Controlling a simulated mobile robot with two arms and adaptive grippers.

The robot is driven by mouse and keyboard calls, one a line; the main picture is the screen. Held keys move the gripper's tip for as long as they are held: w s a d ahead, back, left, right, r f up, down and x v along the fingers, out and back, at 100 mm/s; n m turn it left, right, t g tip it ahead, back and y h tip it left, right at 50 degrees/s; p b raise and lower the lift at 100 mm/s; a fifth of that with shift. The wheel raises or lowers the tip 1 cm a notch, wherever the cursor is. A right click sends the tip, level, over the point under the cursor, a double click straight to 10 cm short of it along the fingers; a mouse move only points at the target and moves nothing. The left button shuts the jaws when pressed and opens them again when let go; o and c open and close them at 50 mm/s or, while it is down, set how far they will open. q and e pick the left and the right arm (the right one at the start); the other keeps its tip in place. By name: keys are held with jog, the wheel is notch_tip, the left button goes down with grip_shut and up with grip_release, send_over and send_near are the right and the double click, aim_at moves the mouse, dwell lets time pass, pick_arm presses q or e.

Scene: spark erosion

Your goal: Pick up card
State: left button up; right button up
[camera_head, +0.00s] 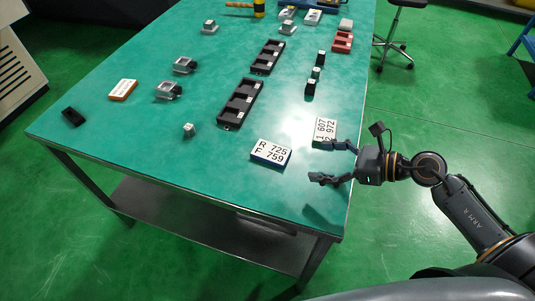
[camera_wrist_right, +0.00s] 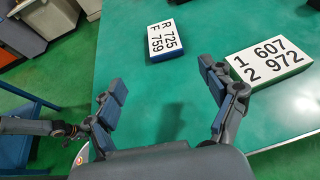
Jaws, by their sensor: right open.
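Two white cards with black print lie on the green table. The card reading "R F 725 759" (camera_head: 271,152) has a blue edge and lies left of my right gripper (camera_head: 321,162). The card reading "1 2 607 972" (camera_head: 325,129) lies just beyond the gripper's upper finger. In the right wrist view, the "R F" card (camera_wrist_right: 165,42) is ahead of the open fingers (camera_wrist_right: 160,78), and the "607 972" card (camera_wrist_right: 268,60) is at the right, partly behind the right finger. My right gripper is open and empty above the table. My left gripper is not in view.
The table (camera_head: 140,140) holds black trays (camera_head: 240,103), grey clamp-like parts (camera_head: 168,90), an orange-and-white box (camera_head: 123,89), small black blocks (camera_head: 310,88) and a red bin (camera_head: 342,42). The table area in front of the cards is clear. A stool (camera_head: 392,45) stands beyond the right edge.

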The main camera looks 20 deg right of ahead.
send_near(272, 152)
jog(key=shift+w+a+f+p, duration=0.3)
jog(key=shift+a+f+p, duration=0.1)
jog(key=shift+a+f, duration=0.35)
jog(key=shift+w+a+f, duration=0.15)
jog(key=shift+w+a, duration=0.15)
jog(key=shift+a, duration=0.15)
jog(key=shift+w+a, duration=0.2)
jog(key=shift+w, duration=0.15)
jog(key=p+x, duration=0.1)
jog(key=x, duration=0.2)
jog(key=shift+w+a, duration=0.15)
jog(key=shift+w, duration=0.25)
jog(key=shift+w+a+f, duration=0.2)
jog(key=shift+a, duration=0.05)
jog(key=shift+c, duration=0.2)
jog(key=c, duration=1.2)
jog(key=shift+r, duration=0.1)
jog(key=shift+c, duration=0.2)
